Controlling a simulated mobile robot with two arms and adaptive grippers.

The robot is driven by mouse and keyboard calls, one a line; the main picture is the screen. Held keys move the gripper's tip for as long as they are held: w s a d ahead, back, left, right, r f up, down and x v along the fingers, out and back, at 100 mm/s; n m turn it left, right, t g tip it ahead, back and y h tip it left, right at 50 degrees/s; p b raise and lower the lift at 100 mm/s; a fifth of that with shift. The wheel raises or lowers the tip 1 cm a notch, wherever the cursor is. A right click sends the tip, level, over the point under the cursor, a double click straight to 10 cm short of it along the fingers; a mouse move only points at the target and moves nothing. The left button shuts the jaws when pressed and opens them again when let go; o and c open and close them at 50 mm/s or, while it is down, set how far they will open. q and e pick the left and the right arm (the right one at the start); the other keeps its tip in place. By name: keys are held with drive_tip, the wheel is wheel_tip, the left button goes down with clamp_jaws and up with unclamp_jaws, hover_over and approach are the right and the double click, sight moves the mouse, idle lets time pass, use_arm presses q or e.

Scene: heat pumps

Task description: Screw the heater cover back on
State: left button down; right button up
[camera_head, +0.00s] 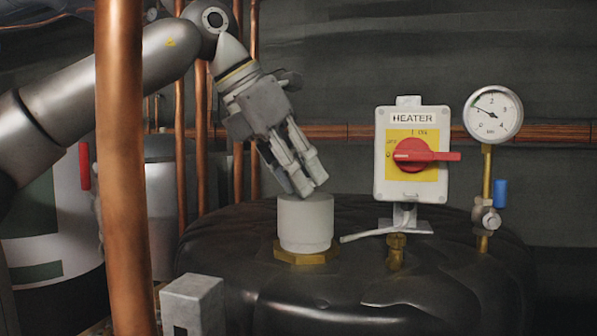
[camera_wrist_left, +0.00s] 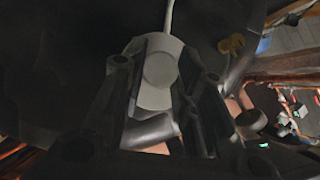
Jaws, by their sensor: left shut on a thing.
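The heater cover (camera_head: 305,222) is a pale grey cylindrical cap. It stands upright on a brass hex fitting (camera_head: 306,252) on top of the black tank. My left gripper (camera_head: 305,186) comes down from the upper left with its fingertips at the top of the cover. In the left wrist view, the cover (camera_wrist_left: 158,72) shows as a light round shape between the two dark fingers, with a pale cable leading away from it. The fingers are shut on the cover; the exact contact is partly hidden. My right gripper is not in view.
The black tank (camera_head: 390,285) fills the lower middle. A heater switch box (camera_head: 412,155) with a red handle and a pressure gauge (camera_head: 493,114) stand right of the cover. A thick copper pipe (camera_head: 124,170) rises at the left in front of my arm.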

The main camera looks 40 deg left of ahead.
use_arm(q)
drive_tip(key=shift+f, duration=0.15)
drive_tip(key=shift+f, duration=0.3)
idle(0.6)
drive_tip(key=shift+r+m+h+p, duration=0.1)
drive_tip(key=shift+m+h+p, duration=0.2)
drive_tip(key=shift+m+p, duration=0.3)
drive_tip(key=shift+w+a+m+g+h+p, duration=0.1)
drive_tip(key=shift+m+g+h+p, duration=0.25)
drive_tip(key=shift+m, duration=0.35)
drive_tip(key=shift+m+h, duration=0.25)
drive_tip(key=shift+m, duration=0.05)
drive_tip(key=shift+m, duration=0.3)
